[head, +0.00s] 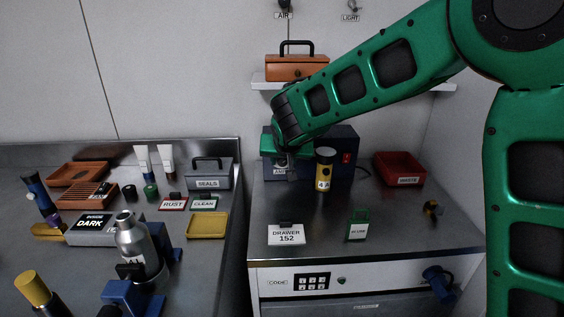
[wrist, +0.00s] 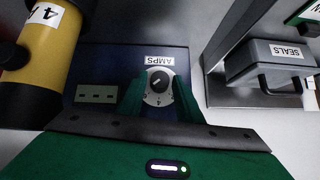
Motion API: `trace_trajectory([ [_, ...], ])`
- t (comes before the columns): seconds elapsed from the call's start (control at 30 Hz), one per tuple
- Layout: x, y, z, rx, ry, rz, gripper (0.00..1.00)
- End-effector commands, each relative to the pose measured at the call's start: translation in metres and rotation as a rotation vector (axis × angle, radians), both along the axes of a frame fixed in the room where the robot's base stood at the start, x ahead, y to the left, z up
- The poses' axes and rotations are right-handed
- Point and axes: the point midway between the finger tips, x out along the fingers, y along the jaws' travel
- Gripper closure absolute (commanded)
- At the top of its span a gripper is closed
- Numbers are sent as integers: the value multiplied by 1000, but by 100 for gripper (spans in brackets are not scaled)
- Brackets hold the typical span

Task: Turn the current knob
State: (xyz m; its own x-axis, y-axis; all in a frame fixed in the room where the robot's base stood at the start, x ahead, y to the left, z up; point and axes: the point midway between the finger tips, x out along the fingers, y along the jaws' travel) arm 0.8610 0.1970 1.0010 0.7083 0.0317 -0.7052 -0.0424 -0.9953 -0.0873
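The current knob (wrist: 158,80) is a small dark round knob on a pale dial, beside an upside-down AMPS label (wrist: 160,61) in the wrist view. It sits on the front of a dark blue box (wrist: 100,62), which also shows in the head view (head: 339,143). My gripper (wrist: 160,92) is open, with one green finger on each side of the dial. The knob shows between the fingers, and I cannot see contact. In the head view my gripper (head: 287,160) is at the box's front left and hides most of the dial.
A yellow-and-black cylinder marked 4 A (head: 325,172) stands close in front of the box, near my gripper. A red switch (head: 346,158) is on the box's right. A red waste bin (head: 399,169) stands further right. A DRAWER 152 sign (head: 286,235) is near the counter's front.

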Motion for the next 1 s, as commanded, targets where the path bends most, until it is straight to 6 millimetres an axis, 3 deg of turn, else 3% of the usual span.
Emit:
trace_trajectory([
  [0.03,0,0,0,0,0,0,81],
  [0.1,0,0,0,0,0,0,98],
  [0.13,0,0,0,0,0,0,99],
  [0.57,0,3,0,-87,0,0,98],
  [1.0,-1,11,-2,-447,1,2,98],
])
